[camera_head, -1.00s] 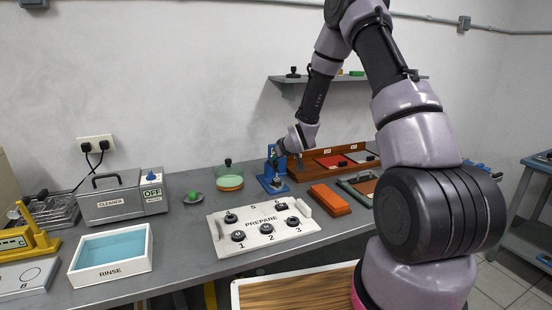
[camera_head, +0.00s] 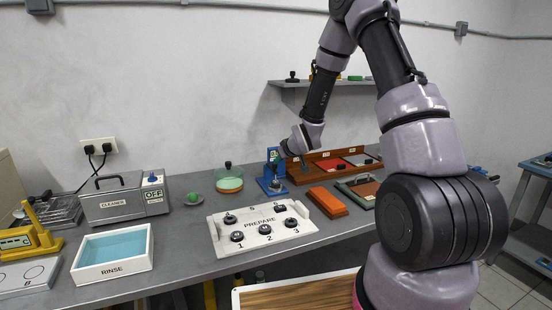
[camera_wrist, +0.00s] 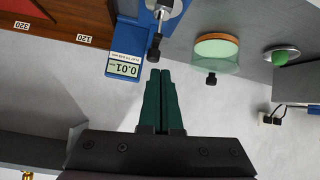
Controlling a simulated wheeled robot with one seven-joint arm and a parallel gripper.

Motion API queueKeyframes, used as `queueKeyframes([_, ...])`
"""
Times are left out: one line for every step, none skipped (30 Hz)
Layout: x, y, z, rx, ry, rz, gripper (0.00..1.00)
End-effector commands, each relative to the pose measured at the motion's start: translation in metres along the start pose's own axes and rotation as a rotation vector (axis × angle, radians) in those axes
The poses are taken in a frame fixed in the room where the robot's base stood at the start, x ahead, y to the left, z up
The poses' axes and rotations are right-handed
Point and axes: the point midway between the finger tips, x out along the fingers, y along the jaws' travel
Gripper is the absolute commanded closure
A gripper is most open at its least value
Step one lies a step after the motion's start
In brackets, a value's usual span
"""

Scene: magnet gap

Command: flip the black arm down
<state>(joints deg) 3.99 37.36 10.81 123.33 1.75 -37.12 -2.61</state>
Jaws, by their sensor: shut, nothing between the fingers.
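A blue gauge stand (camera_head: 274,180) stands on the bench near the wall, left of the wooden sorting tray. In the wrist view the blue stand (camera_wrist: 126,38) shows a display reading 0.01. Beside the display is a silver metal part (camera_wrist: 165,6) with a thin rod ending in a black tip (camera_wrist: 155,48), which may be the black arm; I cannot tell its tilt. My gripper (camera_wrist: 162,73) has dark green fingers shut together and empty, with the tips just short of the black tip and apparently apart from it. In the head view my gripper (camera_head: 286,149) is at the top of the stand.
A wooden tray (camera_head: 310,173) with labelled compartments stands right of the stand, an orange block (camera_head: 328,202) in front. A white PREPARE board (camera_head: 240,247) with several black knobbed parts lies nearer. A shelf (camera_head: 300,83) hangs above.

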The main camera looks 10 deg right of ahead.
Motion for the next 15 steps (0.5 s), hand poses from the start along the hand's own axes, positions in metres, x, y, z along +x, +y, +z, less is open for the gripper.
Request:
queueKeyframes([-0.006,-0.001,0.008,0.000,-0.001,0.000,1.00])
queueKeyframes([-0.009,-0.002,0.013,0.000,-0.002,0.000,1.00])
queueKeyframes([-0.013,-0.003,0.018,0.000,0.000,0.000,1.00])
queueKeyframes([-0.016,-0.003,0.022,0.001,0.000,0.000,1.00])
queueKeyframes([-0.018,-0.004,0.025,0.000,0.001,0.000,1.00])
queueKeyframes([-0.021,-0.004,0.029,0.000,0.001,0.000,1.00])
queueKeyframes([-0.023,-0.005,0.032,0.000,0.002,0.000,1.00])
queueKeyframes([-0.024,-0.005,0.033,-0.001,0.003,0.000,1.00])
queueKeyframes([-0.026,-0.005,0.035,-0.001,0.003,0.000,1.00])
queueKeyframes([-0.027,-0.006,0.037,-0.001,0.004,0.000,1.00])
queueKeyframes([-0.028,-0.006,0.038,-0.001,0.004,0.000,1.00])
queueKeyframes([-0.028,-0.006,0.038,-0.002,0.005,0.000,1.00])
queueKeyframes([-0.029,-0.006,0.039,-0.002,0.005,0.000,1.00])
queueKeyframes([-0.029,-0.006,0.039,-0.002,0.005,0.000,1.00])
queueKeyframes([-0.029,-0.006,0.039,-0.002,0.005,0.000,1.00])
